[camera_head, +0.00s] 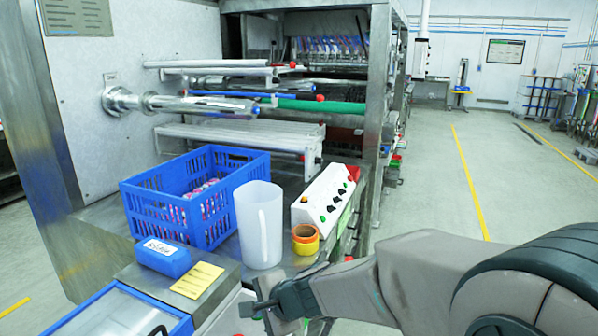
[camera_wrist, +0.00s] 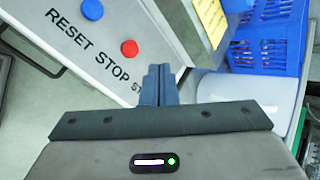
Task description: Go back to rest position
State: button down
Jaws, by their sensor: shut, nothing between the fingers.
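My gripper (camera_head: 246,309) is low in the head view, beside the front edge of the steel bench. In the wrist view its two fingers (camera_wrist: 160,84) are together with nothing between them. They point at the lower part of a light control panel (camera_wrist: 100,62) marked RESET and STOP. A blue button (camera_wrist: 92,9) and a red button (camera_wrist: 130,47) on it are clear of the fingers. The third label is cut off by the fingers, and whatever is behind them is hidden. I cannot tell whether the fingertips touch the panel.
On the bench stand a blue crate (camera_head: 165,214), a white cylindrical container (camera_head: 259,226), yellow-orange tape rolls (camera_head: 305,240), a blue block (camera_head: 162,258) and a white control box (camera_head: 322,196). A blue-framed lid (camera_head: 115,313) lies at front left. The floor (camera_head: 520,180) at right is open.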

jog(key=s+d+n+g+h, duration=0.1)
jog(key=s+d+n+h, duration=0.2)
jog(key=d, duration=0.9)
jog(key=s+d+r+n+g+h, duration=0.1)
jog(key=s+d+n+h, duration=0.3)
jog(key=s+d+n, duration=0.4)
jog(key=s+d, duration=0.4)
jog(key=shift+s+r+g+h, duration=0.2)
jog(key=shift+r+g+h, duration=0.1)
jog(key=shift+g, duration=0.1)
